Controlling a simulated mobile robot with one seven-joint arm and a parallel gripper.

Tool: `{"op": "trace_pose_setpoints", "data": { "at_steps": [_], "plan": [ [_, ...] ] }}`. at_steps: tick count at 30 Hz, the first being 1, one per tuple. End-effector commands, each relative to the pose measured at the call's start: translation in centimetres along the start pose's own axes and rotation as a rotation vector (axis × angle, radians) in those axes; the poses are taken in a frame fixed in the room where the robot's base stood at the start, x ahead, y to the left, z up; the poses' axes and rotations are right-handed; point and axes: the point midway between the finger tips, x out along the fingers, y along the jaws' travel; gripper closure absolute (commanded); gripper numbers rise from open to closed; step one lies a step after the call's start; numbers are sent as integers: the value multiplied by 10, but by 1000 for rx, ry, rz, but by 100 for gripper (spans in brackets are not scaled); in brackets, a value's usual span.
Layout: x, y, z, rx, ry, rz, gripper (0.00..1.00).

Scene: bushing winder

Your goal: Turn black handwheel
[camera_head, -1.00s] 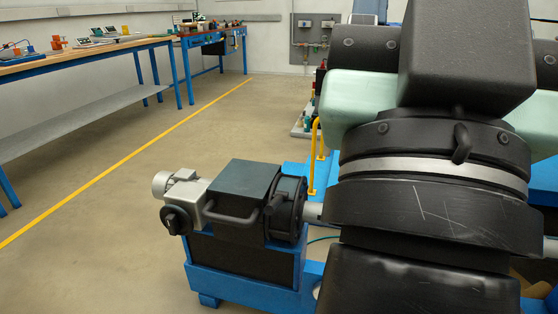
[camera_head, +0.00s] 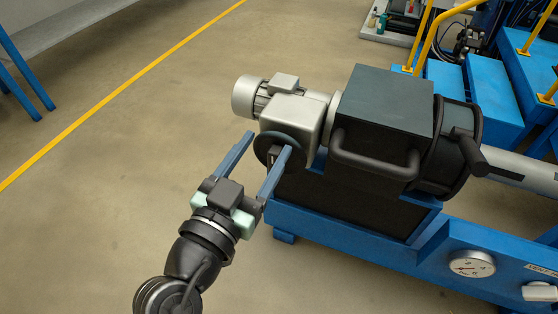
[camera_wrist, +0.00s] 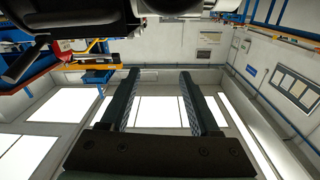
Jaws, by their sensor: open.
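The black handwheel (camera_head: 264,149) is a small dark disc on the front of the grey gearbox (camera_head: 294,117), at the left end of the machine. My gripper (camera_head: 268,143) is open, with its two blue-grey fingers apart. In the head view the left fingertip is just left of the wheel, and the right finger crosses in front of it and hides part of it. I cannot tell whether either finger touches it. In the wrist view my gripper (camera_wrist: 158,73) has nothing between its fingers; the wheel cannot be made out there.
A dark box (camera_head: 384,110) with a front bar handle stands right of the gearbox. A larger black disc with a crank handle (camera_head: 468,151) is beyond it. The blue base (camera_head: 345,225) carries a gauge (camera_head: 472,263).

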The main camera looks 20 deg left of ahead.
Motion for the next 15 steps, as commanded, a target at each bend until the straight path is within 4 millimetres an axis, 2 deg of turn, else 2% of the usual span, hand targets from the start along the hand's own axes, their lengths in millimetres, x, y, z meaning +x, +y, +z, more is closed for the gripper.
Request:
{"op": "trace_pose_setpoints", "data": {
  "at_steps": [1, 3, 6, 9, 11, 15],
  "plan": [
    [-18, -4, 46, -34, -28, -8, 38],
    [-36, -6, 77, -64, -38, -8, 38],
    [-54, -6, 103, -93, -36, -14, 38],
    [-62, -6, 113, -107, -30, -18, 38],
    [-60, -6, 115, -108, -27, -18, 38],
    [-42, -6, 114, -106, -23, -16, 38]
  ]
}}
